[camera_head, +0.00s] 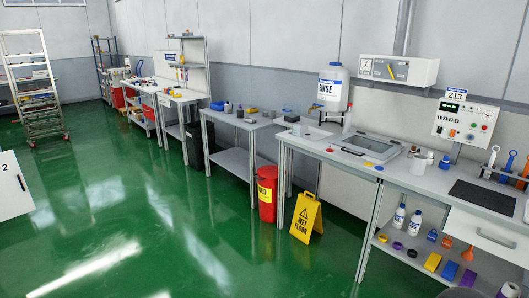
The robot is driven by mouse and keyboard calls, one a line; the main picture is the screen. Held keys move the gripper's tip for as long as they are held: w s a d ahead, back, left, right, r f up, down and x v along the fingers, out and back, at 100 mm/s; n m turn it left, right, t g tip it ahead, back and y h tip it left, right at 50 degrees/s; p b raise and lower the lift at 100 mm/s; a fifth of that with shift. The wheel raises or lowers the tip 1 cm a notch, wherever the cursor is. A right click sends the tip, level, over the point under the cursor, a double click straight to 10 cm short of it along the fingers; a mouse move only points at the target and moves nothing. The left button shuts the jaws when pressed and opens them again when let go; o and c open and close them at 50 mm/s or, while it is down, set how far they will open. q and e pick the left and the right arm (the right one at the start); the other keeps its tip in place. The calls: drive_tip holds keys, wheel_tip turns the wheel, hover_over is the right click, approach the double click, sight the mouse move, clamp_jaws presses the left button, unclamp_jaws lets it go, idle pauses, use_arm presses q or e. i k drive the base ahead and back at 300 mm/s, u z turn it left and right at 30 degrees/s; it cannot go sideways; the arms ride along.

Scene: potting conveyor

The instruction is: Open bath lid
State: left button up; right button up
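The bath (399,159) is set into the white bench top, below the rinse bottle and left of the control box. A flat greyish pane that looks like its lid (368,144) lies level with the bench inside a light rim. Neither of my grippers is in view.
A rinse bottle (331,86) stands behind the bath on the left. A yellow wet floor sign (306,218) and red bin (267,194) stand by the bench. The green floor (150,220) at left is open.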

sight(397, 147)
drive_tip(key=u, duration=0.15)
drive_tip(key=i, duration=1.65)
drive_tip(key=z, duration=0.3)
drive_tip(key=i, duration=1.9)
drive_tip(key=z, duration=0.5)
